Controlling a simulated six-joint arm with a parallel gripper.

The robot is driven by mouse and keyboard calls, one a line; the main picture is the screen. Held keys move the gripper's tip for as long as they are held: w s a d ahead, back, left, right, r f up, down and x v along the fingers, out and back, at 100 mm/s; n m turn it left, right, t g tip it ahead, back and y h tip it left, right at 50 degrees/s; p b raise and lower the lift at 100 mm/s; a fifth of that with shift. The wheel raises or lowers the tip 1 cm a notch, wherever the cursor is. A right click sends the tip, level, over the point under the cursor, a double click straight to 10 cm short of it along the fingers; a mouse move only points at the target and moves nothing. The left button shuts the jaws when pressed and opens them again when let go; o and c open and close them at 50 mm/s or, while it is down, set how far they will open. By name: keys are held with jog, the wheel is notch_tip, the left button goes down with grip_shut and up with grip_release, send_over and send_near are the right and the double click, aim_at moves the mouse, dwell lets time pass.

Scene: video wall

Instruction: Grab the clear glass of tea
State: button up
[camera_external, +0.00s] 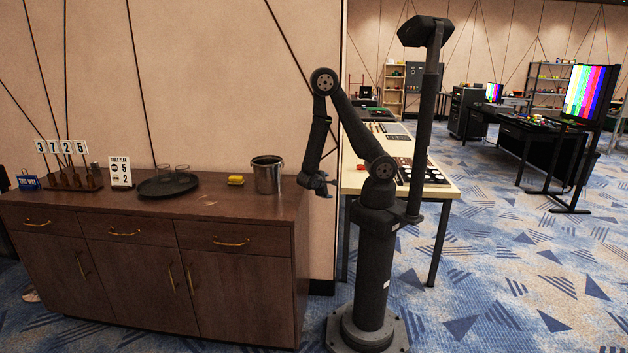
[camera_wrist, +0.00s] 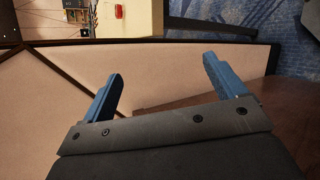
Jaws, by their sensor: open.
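Two small clear glasses stand on a round dark tray (camera_external: 168,185) on the wooden sideboard in the external view. One glass (camera_external: 163,169) is on the left and the other glass (camera_external: 182,169) on the right; they are too small to tell whether either holds tea. My gripper (camera_external: 328,190) hangs beyond the right end of the sideboard, well right of the tray. In the wrist view my gripper (camera_wrist: 160,85) shows two blue fingers spread wide with nothing between them. No glass shows in the wrist view.
A metal bucket (camera_external: 267,174) stands on the sideboard (camera_external: 150,215) between the tray and my gripper. A yellow block (camera_external: 236,180) lies left of the bucket. A table-plan card (camera_external: 120,172) and a number rack (camera_external: 68,180) stand left of the tray. A panelled wall is behind.

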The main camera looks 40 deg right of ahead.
jog(key=s+d+r+n+g+y, duration=0.1)
jog(key=d+r+n+g+y, duration=0.1)
jog(key=d, duration=0.8)
jog(key=s+d+r+n+g+y, duration=0.1)
jog(key=d+r+n+g+y, duration=0.15)
jog(key=d, duration=0.75)
jog(key=m+t+y, duration=0.3)
jog(key=m+t, duration=0.2)
jog(key=m, duration=1.8)
send_over(361, 165)
jog(key=shift+g, duration=0.25)
jog(key=f, duration=0.7)
jog(key=shift+s+d+f, duration=0.15)
jog(key=shift+s+d, duration=0.05)
jog(key=shift+d, duration=0.05)
jog(key=shift+w+x, duration=0.2)
jog(key=shift+x, duration=2.9)
jog(key=c, duration=1.3)
